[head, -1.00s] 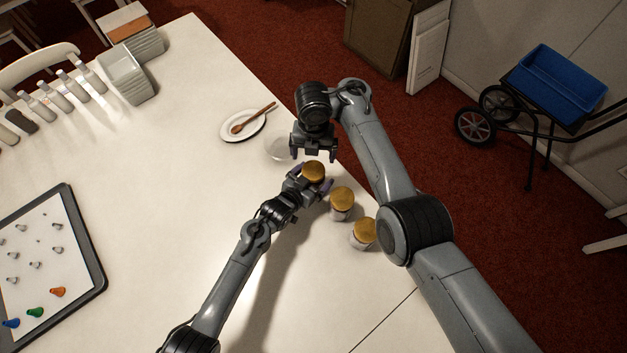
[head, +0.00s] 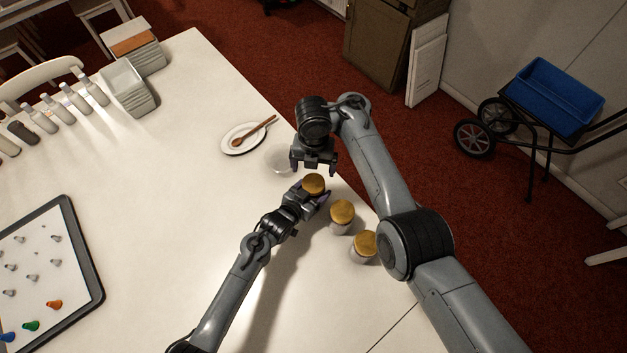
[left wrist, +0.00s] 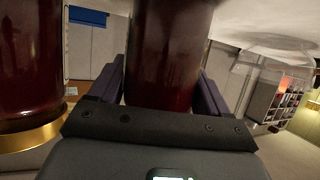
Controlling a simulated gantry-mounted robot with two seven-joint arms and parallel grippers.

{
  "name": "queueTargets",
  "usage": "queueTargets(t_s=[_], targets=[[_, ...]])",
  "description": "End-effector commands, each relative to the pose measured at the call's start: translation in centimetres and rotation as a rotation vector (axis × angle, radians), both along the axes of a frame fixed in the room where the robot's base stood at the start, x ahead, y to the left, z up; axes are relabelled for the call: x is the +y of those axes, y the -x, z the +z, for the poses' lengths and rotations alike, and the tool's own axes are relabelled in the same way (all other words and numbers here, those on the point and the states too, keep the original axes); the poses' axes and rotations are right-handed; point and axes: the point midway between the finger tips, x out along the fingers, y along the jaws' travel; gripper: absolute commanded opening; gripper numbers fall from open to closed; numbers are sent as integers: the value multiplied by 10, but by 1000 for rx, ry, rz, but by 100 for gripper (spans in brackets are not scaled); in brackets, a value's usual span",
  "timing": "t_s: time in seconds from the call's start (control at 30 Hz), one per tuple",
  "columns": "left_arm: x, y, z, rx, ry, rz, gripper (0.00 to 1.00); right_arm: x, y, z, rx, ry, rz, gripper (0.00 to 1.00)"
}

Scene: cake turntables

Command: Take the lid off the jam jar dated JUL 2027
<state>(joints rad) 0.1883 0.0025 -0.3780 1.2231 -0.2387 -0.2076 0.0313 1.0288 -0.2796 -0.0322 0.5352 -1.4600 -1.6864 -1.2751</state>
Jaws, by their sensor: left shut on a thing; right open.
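Three jars with gold lids stand in a row near the table's edge in the head view: the far jar (head: 313,184), the middle jar (head: 342,214) and the near jar (head: 363,246). No date can be read on any of them. My left gripper (head: 310,195) is shut around the far jar. In the left wrist view its dark red body (left wrist: 165,55) is between the fingers, and another jar (left wrist: 28,60) with a gold lid is at the left. My right gripper (head: 314,170) is open, pointing down, just above and behind the held jar's lid.
A clear glass dish (head: 279,160) and a white plate (head: 236,146) with a wooden spoon (head: 252,136) lie just left of my right gripper. Bottles, square tubs (head: 127,88) and a framed board (head: 97,285) are farther left. The table's middle is clear.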

Motion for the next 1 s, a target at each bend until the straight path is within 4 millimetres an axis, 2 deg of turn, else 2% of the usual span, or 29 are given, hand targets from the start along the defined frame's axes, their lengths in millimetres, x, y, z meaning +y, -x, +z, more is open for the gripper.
queueTargets(t_s=[0.17, 0.27, 0.57, 1.0], targets=[[0, 0, 0, 0, 0, 0, 0, -1, 0, 0, -1, 4, -167, 93], [0, 0, 0, 0, 0, 0, 0, -2, -1, 0, -3, 12, -339, 93], [0, 0, 0, 1, -1, 0, 0, -7, -14, 12, -45, 16, -1058, 93], [0, 0, 0, 1, -1, 0, 0, -9, -31, 33, -97, -50, -2199, 93]])
